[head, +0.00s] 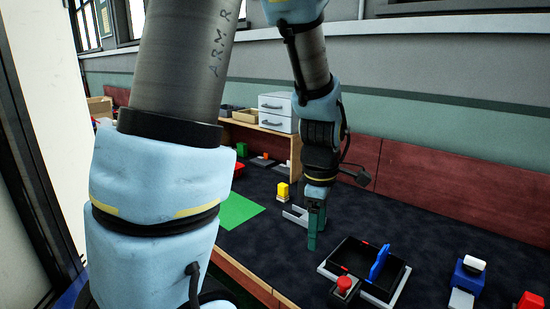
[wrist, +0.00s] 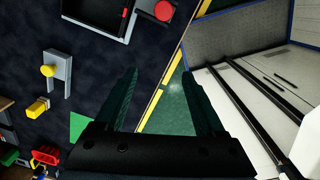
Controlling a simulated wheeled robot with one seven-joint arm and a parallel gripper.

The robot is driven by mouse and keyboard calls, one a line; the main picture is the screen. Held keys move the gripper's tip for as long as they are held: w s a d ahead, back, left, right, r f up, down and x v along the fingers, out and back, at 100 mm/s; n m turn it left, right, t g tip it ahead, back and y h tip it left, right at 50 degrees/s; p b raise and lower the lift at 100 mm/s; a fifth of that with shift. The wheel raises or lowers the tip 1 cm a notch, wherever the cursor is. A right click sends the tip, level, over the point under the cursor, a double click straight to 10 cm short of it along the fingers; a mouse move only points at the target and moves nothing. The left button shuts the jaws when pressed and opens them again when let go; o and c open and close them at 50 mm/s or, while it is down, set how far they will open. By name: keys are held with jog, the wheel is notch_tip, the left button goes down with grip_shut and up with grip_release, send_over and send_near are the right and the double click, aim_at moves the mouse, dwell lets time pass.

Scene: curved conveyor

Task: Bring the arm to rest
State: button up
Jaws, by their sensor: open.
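My arm reaches over the dark work surface (head: 420,225), with its upper links large at the left of the head view. My gripper (head: 312,240) points down in the head view, just right of a pale bracket (head: 293,215). In the wrist view my gripper (wrist: 158,76) shows two dark green fingers spread apart. Nothing is between them; the surface edge and a yellow stripe lie below. The fingers look clear of the surface in the head view, though the exact height is hard to tell.
A black tray (head: 348,250) with a blue upright piece (head: 378,262) and a red button (head: 344,283) stands right of my gripper. A yellow block (head: 283,190), green mat (head: 240,209) and white drawers (head: 277,112) lie beyond. A blue box (head: 467,277) is at right.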

jog(key=a+r+m+t, duration=0.1)
jog(key=a+m, duration=1.3)
jog(key=a, duration=0.3)
jog(key=shift+w+r, duration=0.3)
jog(key=shift+r, duration=0.05)
dwell(0.9)
